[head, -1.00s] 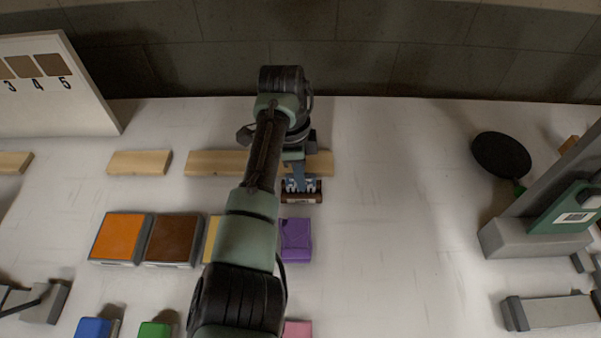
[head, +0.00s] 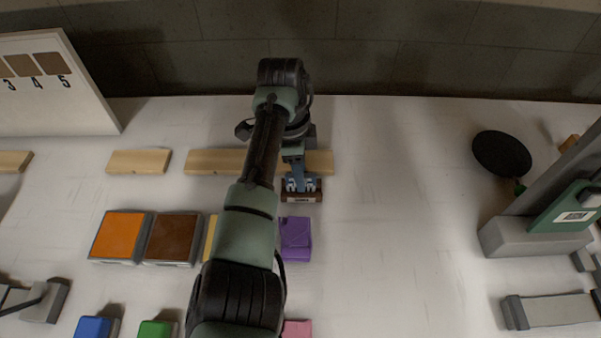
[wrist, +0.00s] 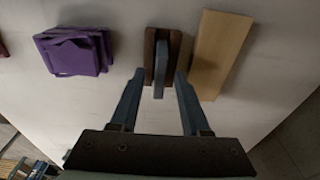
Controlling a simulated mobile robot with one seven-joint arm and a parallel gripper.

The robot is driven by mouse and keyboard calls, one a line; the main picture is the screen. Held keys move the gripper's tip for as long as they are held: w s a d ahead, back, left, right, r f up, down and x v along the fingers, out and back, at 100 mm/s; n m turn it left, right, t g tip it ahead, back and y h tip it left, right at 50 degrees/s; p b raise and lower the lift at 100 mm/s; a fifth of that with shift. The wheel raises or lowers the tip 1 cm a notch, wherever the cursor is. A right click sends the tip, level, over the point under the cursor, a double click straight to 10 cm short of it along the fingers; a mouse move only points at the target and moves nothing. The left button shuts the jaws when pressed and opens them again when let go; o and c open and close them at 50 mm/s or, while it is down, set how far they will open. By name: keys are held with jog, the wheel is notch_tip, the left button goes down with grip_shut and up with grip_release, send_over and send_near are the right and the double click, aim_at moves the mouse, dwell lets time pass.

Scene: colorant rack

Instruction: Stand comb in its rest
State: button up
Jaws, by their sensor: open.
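A slim blue-grey piece, seemingly the comb (wrist: 160,75), stands up in the slot between the rest's two brown sides. My gripper (head: 303,185) is over the rest. In the wrist view my gripper (wrist: 160,73) is open, one finger on each side of the comb, with gaps visible between. The comb's lower edge is hidden in the rest.
A wooden strip (head: 222,162) lies just behind the rest. A black round pan (head: 501,154) and a grey stand (head: 535,237) are at right. The table's right-centre is clear.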

notch_tip(320, 180, up, 11)
jog(key=a, duration=0.1)
jog(key=shift+a, duration=0.15)
jog(key=w+d+r+n+t+h, duration=0.1)
jog(key=w+d+r+n+t, duration=0.2)
jog(key=w+d+r+t, duration=0.45)
notch_tip(320, 180, up, 11)
jog(key=d+n+t+h, duration=0.2)
jog(key=n+t, duration=0.1)
jog(key=t, duration=0.2)
jog(key=s+a+r+n+t, duration=0.1)
jog(key=s+r+n+t, duration=0.15)
jog(key=r, duration=0.35)
jog(key=s+a+r+n+t, duration=0.1)
jog(key=s+r+n+t, duration=0.2)
jog(key=r, duration=0.4)
jog(key=s+a+r+n+t+y, duration=0.2)
jog(key=s+r, duration=0.4)
jog(key=s, duration=0.3)
jog(key=s+a+r+n+t+y, duration=0.2)
jog(key=s+a+r+n+t, duration=0.2)
jog(key=s+r+t, duration=0.3)
jog(key=shift+s+r, duration=0.15)
jog(key=shift+s, duration=0.9)
